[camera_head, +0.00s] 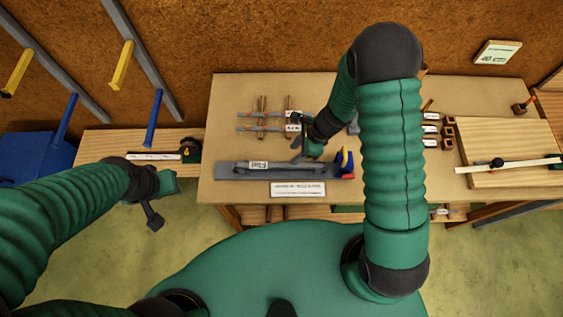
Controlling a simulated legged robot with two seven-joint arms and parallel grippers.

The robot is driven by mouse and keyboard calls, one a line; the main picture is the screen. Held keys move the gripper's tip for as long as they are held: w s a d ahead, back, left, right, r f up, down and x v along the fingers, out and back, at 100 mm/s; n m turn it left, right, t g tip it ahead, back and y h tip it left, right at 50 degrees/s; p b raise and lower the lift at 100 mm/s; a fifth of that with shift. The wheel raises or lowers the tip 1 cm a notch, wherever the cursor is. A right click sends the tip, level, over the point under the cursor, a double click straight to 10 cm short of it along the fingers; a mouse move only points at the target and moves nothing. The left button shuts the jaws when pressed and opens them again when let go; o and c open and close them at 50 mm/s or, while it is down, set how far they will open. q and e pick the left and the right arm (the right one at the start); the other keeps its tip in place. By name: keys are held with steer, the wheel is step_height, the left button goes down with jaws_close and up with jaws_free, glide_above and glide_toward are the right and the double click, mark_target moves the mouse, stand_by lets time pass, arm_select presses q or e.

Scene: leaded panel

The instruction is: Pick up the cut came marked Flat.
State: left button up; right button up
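A white label reading "Flat" (258,165) sits on the long grey fixture (232,174) near the front edge of the workbench. A thin grey strip, seemingly the cut came (280,164), lies along the fixture beside the label; its right part is hard to make out under my gripper. My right gripper (300,157) points down over the middle-right of the fixture, at or just above the strip. I cannot tell whether it touches it or how its fingers stand. My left gripper (150,208) hangs in front of the left side bench, away from the fixture, with nothing seen in it.
A blue, red and yellow tool (346,164) stands at the fixture's right end. Crossed wooden and grey strips (262,118) lie behind it. A printed card (298,189) lies in front. A wooden board (505,150) is at the right. Yellow and blue rack arms (122,65) jut out at the left.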

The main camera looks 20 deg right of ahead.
glide_above(279, 165)
steer(key=d, duration=0.2)
steer(key=f, duration=0.5)
steer(key=shift+s, duration=0.2)
steer(key=x, duration=0.1)
steer(key=p+x, duration=0.1)
steer(key=x, duration=0.1)
steer(key=shift+s+f+p, duration=0.2)
steer(key=shift+f+p, duration=0.1)
steer(key=shift+d+f, duration=0.25)
steer(key=shift+d, duration=0.2)
steer(key=shift+c, duration=0.3)
steer(key=shift+w, duration=0.1)
steer(key=c, duration=0.5)
steer(key=shift+a, duration=0.2)
steer(key=shift+c, duration=1)
arm_select(q)
steer(key=shift+w+a+r, duration=0.25)
steer(key=shift+a+r, duration=0.3)
steer(key=shift+a, duration=0.35)
arm_select(e)
steer(key=shift+a+r, duration=0.1)
steer(key=shift+a, duration=0.15)
jaws_close()
